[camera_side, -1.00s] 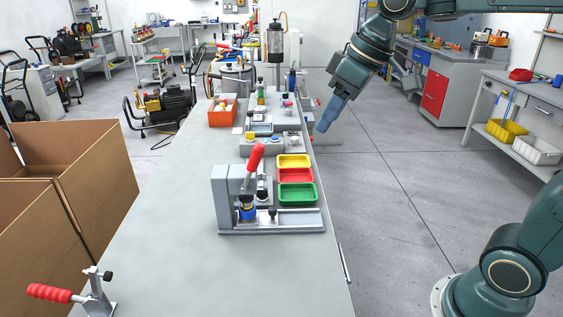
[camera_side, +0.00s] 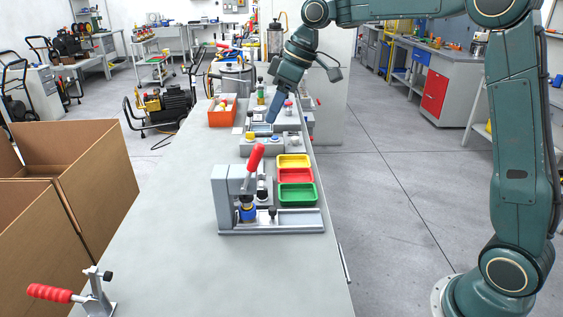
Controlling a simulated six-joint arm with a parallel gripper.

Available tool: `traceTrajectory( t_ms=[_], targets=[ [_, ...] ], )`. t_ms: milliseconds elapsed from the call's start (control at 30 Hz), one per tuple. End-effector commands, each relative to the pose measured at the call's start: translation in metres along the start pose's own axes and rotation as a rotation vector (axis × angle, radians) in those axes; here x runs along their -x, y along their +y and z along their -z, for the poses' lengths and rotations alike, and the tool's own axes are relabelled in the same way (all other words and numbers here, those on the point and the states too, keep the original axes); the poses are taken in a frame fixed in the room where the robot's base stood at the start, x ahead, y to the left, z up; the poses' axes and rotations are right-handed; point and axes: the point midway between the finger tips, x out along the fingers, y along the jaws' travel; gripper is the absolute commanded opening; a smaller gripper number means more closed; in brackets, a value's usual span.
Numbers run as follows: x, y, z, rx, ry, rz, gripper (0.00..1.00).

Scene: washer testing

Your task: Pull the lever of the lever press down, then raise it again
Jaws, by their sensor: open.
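The lever press (camera_side: 222,196) stands on the middle of the bench, a grey frame on a flat base. Its lever has a red handle (camera_side: 256,157) that points up and leans slightly right. A blue part (camera_side: 247,211) sits at the bottom of the press, under its ram. My gripper (camera_side: 271,116) points down over the bench behind the press, above the small fixture with buttons. It is well apart from the red handle. Its blue-grey fingers overlap in this view, so the gap between them does not show. Nothing is seen held.
Yellow (camera_side: 294,160), red (camera_side: 295,175) and green (camera_side: 297,194) trays stand right of the press. An orange bin (camera_side: 222,113) stands farther back. A red-handled toggle clamp (camera_side: 96,297) is at the front left. Cardboard boxes (camera_side: 95,180) stand left of the bench. The bench front is largely clear.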

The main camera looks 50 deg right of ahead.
Motion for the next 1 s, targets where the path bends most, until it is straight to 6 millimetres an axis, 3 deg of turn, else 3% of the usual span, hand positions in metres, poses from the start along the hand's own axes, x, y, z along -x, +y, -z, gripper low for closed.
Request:
traceTrajectory(
  t_ms=[367, 1000],
  targets=[
    [-0.017, -0.001, 0.000, -0.003, -0.002, 0.003, 0.46],
    [-0.109, -0.001, -0.001, -0.001, -0.003, 0.002, 0.46]
  ],
)
